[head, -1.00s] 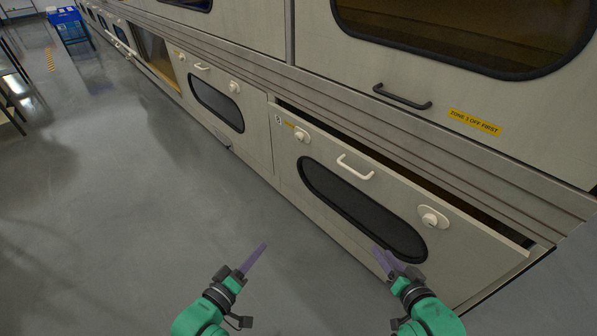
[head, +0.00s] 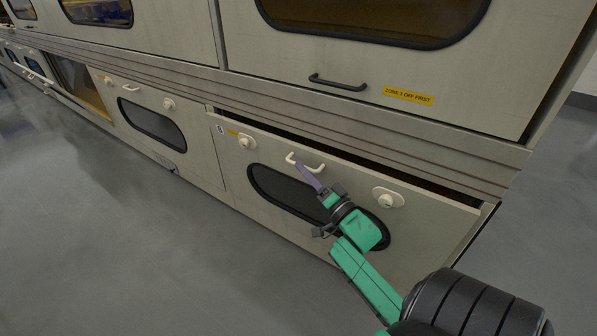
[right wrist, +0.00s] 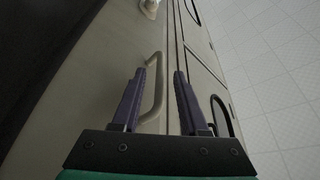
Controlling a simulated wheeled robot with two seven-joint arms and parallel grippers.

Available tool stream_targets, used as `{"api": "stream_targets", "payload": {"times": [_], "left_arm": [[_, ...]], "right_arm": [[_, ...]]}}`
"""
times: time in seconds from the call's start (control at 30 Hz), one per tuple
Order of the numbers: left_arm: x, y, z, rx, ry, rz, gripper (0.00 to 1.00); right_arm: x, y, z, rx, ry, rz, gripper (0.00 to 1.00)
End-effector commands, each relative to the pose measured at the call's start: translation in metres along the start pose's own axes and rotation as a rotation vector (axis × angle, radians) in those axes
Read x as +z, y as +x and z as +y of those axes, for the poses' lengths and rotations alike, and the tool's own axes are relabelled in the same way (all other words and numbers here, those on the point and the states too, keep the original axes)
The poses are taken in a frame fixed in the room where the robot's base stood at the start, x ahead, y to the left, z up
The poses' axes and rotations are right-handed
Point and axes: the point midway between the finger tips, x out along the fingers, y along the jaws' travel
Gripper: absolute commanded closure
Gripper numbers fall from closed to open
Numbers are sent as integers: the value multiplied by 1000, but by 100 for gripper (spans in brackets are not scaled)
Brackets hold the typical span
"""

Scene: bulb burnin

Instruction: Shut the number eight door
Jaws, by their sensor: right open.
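The lower door (head: 430,228), with a small number plate (head: 219,129) that looks like an eight, leans out at its top and leaves a dark gap (head: 380,170) under the frame. It has a dark oval window (head: 275,188), a pale handle (head: 305,165) and two round latches (head: 246,142) (head: 387,199). My right gripper (head: 303,170) is open at the handle. In the right wrist view the handle (right wrist: 158,85) shows between the two fingers (right wrist: 160,72); I cannot tell if they touch it. My left gripper is out of view.
A similar door (head: 150,125) to the left is flush with the frame. Above is a large windowed panel with a black handle (head: 338,83) and a yellow label (head: 408,96). The grey floor (head: 130,250) in front is clear.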

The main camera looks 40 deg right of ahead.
Motion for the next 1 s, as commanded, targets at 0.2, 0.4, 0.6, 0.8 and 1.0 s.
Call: {"api": "stream_targets", "payload": {"times": [0.2,0.4,0.6,0.8,1.0], "left_arm": [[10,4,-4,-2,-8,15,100],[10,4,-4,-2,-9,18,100],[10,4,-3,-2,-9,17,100],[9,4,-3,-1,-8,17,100],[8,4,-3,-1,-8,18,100]], "right_arm": [[1,28,1,0,0,-1,56],[0,29,0,1,0,-2,56],[0,29,0,1,0,-1,100],[1,28,0,1,0,-1,100],[1,28,0,1,1,-2,100]]}}
